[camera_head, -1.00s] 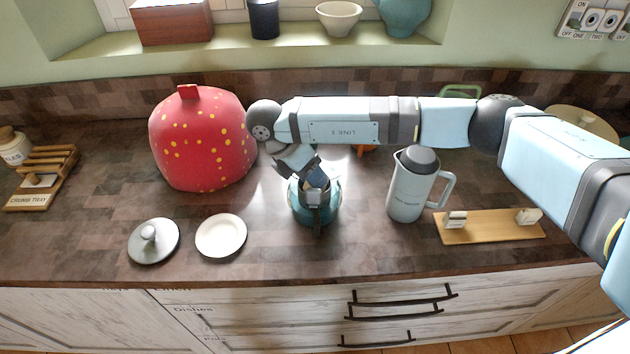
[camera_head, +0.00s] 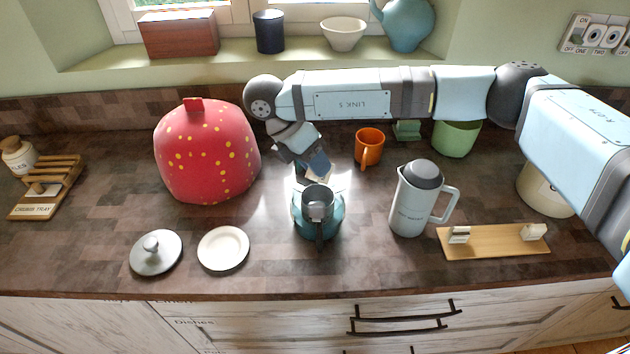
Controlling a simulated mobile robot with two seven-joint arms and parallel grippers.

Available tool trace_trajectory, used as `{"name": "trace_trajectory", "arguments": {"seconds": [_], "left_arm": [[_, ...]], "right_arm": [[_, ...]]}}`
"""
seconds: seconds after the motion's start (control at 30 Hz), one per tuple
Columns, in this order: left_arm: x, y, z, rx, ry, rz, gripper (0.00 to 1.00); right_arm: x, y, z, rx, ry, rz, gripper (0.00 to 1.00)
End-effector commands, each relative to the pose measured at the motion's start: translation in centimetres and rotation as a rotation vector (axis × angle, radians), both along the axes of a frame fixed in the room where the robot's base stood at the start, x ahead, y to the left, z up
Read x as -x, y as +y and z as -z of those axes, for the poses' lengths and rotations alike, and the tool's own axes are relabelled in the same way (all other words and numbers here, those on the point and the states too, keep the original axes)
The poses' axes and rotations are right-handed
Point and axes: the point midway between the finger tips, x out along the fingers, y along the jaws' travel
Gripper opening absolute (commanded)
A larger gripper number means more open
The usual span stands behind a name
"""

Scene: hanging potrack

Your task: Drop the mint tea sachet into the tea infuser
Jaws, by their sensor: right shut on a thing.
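My right gripper (camera_head: 311,170) reaches in from the right and is shut on a small blue sachet (camera_head: 319,165). The sachet hangs just behind and above a grey metal infuser (camera_head: 318,203). The infuser sits upright in the mouth of a teal teapot (camera_head: 322,226), and its top looks open. The fingertips are small and partly covered by the sachet and the wrist. I cannot tell exactly how high the sachet is above the rim. My left gripper is not in view.
A red spotted tea cosy (camera_head: 205,155) stands left of my gripper. A grey lid (camera_head: 156,252) and a white saucer (camera_head: 223,248) lie at front left. A grey-blue jug (camera_head: 412,200) and a wooden board (camera_head: 494,242) are right. An orange mug (camera_head: 369,146) stands behind.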

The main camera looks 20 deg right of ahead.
Motion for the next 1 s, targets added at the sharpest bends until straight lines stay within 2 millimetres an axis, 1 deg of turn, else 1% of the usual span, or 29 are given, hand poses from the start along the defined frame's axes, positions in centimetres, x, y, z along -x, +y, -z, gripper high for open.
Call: {"name": "trace_trajectory", "arguments": {"seconds": [0.03, 0.2, 0.3, 0.4, 0.5, 0.63, 0.77, 1.0], "left_arm": [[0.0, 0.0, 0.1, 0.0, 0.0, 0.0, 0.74], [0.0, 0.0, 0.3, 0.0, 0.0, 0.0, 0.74], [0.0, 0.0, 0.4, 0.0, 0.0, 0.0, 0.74], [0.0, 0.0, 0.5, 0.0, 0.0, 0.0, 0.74], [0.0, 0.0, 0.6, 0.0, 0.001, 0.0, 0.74], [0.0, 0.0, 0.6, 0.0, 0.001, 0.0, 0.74], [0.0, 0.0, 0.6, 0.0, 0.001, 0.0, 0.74], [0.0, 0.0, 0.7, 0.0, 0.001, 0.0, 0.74]], "right_arm": [[-0.1, -0.1, -1.8, 0.001, -0.007, -0.001, 0.03], [-0.1, 0.0, -6.4, 0.002, -0.007, 0.0, 0.03], [-0.1, 0.0, -8.6, 0.002, -0.005, 0.0, 0.03], [0.0, 0.0, -10.2, 0.001, -0.004, 0.0, 0.03], [0.0, 0.0, -11.3, 0.001, -0.003, -0.001, 0.03], [0.0, 0.0, -12.0, 0.0, 0.0, 0.0, 0.03], [0.0, 0.0, -12.2, 0.0, 0.0, -0.001, 0.03], [0.0, 0.0, -12.0, 0.0, 0.001, 0.0, 0.03]]}}
